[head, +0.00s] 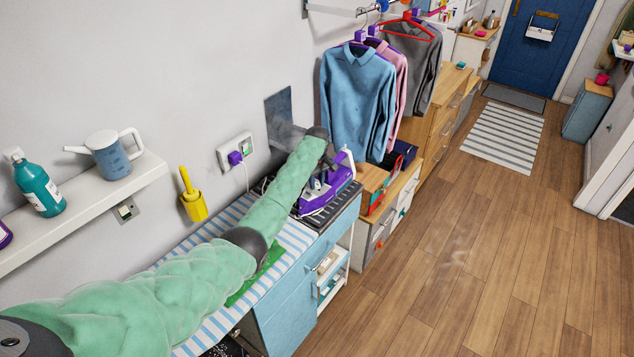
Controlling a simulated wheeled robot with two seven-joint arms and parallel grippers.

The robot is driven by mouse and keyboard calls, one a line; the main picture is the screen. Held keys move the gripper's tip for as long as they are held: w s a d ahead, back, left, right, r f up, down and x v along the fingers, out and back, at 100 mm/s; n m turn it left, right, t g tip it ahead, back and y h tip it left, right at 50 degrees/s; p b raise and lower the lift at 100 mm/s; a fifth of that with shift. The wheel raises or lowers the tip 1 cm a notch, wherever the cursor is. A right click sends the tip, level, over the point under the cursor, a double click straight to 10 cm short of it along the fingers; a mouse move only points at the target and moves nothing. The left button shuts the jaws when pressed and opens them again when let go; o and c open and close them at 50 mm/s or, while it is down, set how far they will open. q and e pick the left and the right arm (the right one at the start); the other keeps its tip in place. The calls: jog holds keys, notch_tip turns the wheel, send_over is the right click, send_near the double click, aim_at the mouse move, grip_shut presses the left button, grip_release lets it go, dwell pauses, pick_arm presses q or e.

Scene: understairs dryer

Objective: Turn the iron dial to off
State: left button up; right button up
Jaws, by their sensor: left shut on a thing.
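The purple and white iron (335,188) rests on a dark ribbed stand at the far end of the striped ironing surface. My left arm, in a green padded sleeve, reaches over the board from the lower left to the iron. My left gripper (316,184) is small in view at the near side of the iron, shut on what seems to be its dial. The dial is hidden by the gripper and arm, so its setting cannot be read. My right gripper is out of view.
A wall socket (235,150) with a purple plug is behind the board. A yellow holder (193,200) hangs on the wall. A shelf (80,215) carries a jug and a teal bottle. Shirts (357,95) hang beyond the iron. The wooden floor at right is clear.

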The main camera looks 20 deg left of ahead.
aim_at(317, 184)
pick_arm(q)
jog(key=o, duration=0.7)
jog(key=shift+r+b, duration=0.45)
jog(key=shift+r, duration=0.1)
notch_tip(317, 184, up, 6)
jog(key=b, duration=0.2)
jog(key=shift+f+b, duration=0.1)
jog(key=shift+b, duration=0.2)
jog(key=shift+r, duration=0.5)
